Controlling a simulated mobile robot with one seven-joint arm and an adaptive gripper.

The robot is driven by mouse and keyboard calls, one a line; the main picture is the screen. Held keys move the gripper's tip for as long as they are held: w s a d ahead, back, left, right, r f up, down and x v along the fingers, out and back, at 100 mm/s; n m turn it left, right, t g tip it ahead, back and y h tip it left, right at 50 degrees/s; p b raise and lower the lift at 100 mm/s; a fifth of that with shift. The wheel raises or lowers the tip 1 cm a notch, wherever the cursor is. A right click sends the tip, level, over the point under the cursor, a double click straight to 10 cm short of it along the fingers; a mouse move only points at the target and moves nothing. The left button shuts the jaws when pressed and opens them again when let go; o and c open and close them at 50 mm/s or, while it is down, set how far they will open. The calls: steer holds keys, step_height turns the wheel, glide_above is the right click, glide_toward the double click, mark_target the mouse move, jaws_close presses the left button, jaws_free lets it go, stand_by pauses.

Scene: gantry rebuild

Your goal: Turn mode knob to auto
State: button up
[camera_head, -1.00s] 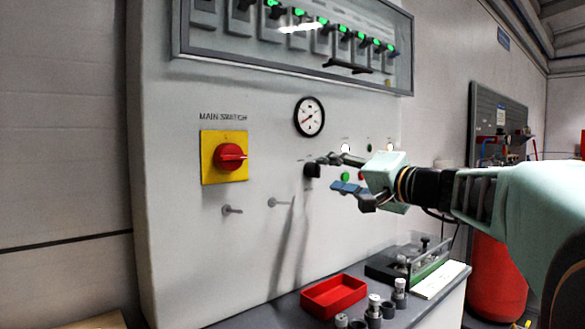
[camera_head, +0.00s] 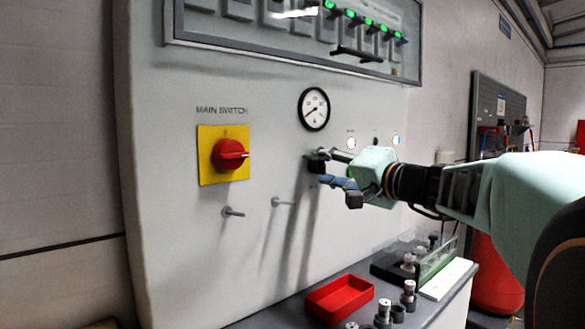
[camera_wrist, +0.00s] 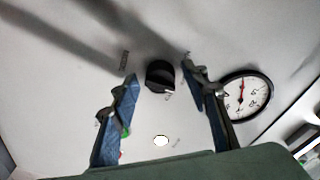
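The black mode knob (camera_wrist: 160,76) is on the light grey panel. In the wrist view it lies between and slightly beyond the two open fingertips of my gripper (camera_wrist: 162,84), with a gap on each side. In the head view the knob (camera_head: 315,164) shows just at the tips of my gripper (camera_head: 318,168), partly covered by the upper finger. Small printed labels stand around the knob, but I cannot read them or tell which way the knob points.
A round gauge (camera_head: 314,109) sits above the knob. A red main switch (camera_head: 229,154) on a yellow plate is to the left, with two pegs below it. A glass-fronted breaker box (camera_head: 290,30) is above. A red tray (camera_head: 340,298) and metal parts stand on the bench below.

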steer(key=c, duration=1)
steer(key=shift+o, duration=0.2)
steer(key=shift+m, duration=0.3)
steer(key=m, duration=0.1)
steer(key=m+p, duration=0.1)
steer(key=m, duration=0.2)
steer(key=shift+r+g, duration=0.25)
steer(key=shift+g, duration=0.05)
steer(key=shift+m+p, duration=1.2)
steer(key=shift+m, duration=0.7)
steer(key=o, duration=1.2)
steer(key=shift+c, duration=0.2)
